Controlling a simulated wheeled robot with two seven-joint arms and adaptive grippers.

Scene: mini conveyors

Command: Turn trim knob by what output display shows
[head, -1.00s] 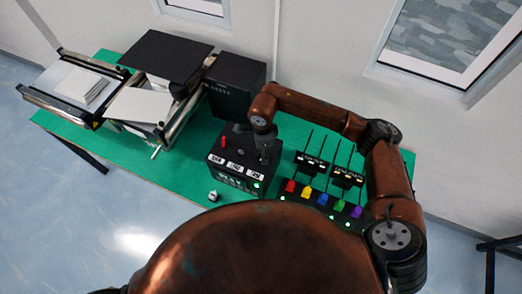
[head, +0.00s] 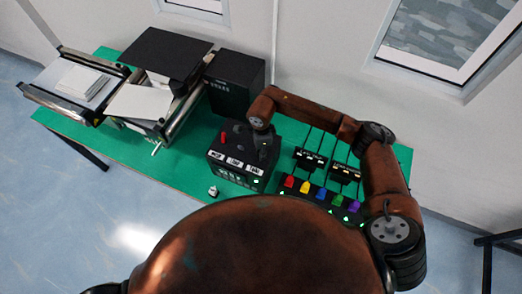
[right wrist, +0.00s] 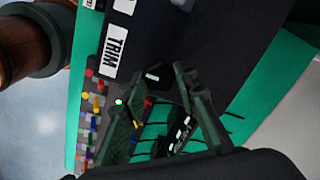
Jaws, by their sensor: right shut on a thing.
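A black control box (head: 225,161) with a red lever (head: 223,138) and several white labels stands mid-table in the head view. My right gripper (head: 264,157) is on top of it, at its right side. In the right wrist view, the TRIM label (right wrist: 115,55) lies beside the gripper (right wrist: 165,78). Its fingers are shut on a small dark knob (right wrist: 152,75) with a white mark. In the head view the knob is hidden by the gripper. The display on the box's front is too small to read. My left gripper is not in view.
A panel with coloured knobs (head: 304,187) and thin upright rods stands right of the box, under my right arm. Conveyors (head: 70,85) and a tall black cabinet (head: 222,95) stand to the left. A small pale object (head: 213,192) sits at the green table's front edge.

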